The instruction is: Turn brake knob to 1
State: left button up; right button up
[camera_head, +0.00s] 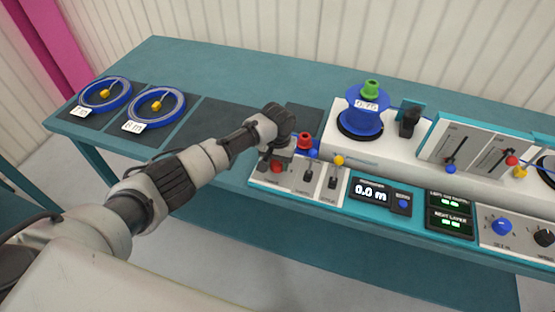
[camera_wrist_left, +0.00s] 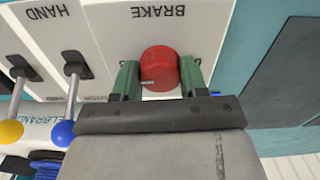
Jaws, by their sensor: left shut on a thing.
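The red brake knob (camera_wrist_left: 160,66) sits on a light panel below the upside-down word BRAKE in the left wrist view. My left gripper (camera_wrist_left: 160,80) is shut on it, with a green finger at each side. A small pale mark on the knob points to the left of that picture. Its scale numbers cannot be made out. In the head view my left gripper (camera_head: 277,160) points down at the left end of the control panel, and a bit of the red brake knob (camera_head: 277,169) shows below it. My right gripper is not in view.
Beside the knob are levers with a blue ball (camera_wrist_left: 62,133) and a yellow ball (camera_wrist_left: 11,132). A blue reel (camera_head: 362,122) with a green top stands on the white machine. A display (camera_head: 370,191) reads 0.0 m. Two blue cable rings (camera_head: 156,106) lie at left.

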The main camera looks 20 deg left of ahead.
pick_arm(q)
jog(key=shift+d+r+n+p, duration=0.1)
jog(key=shift+r+n+p, duration=0.15)
jog(key=shift+n+p, duration=0.85)
jog(key=n+p, duration=0.2)
jog(key=shift+n, duration=0.4)
jog(key=n+p, duration=0.2)
jog(key=shift+n, duration=0.3)
jog(key=n+p, duration=0.1)
jog(key=n, duration=0.1)
jog(key=shift+f+n, duration=0.1)
jog(key=shift+n, duration=0.3)
jog(key=n+p, duration=0.1)
jog(key=n, duration=0.1)
jog(key=shift+n, duration=0.3)
jog(key=n, duration=0.3)
jog(key=shift+n+p, duration=0.3)
jog(key=shift+p, duration=0.1)
jog(key=n, duration=0.3)
jog(key=shift+w, duration=0.1)
jog(key=shift+n, duration=1.7)
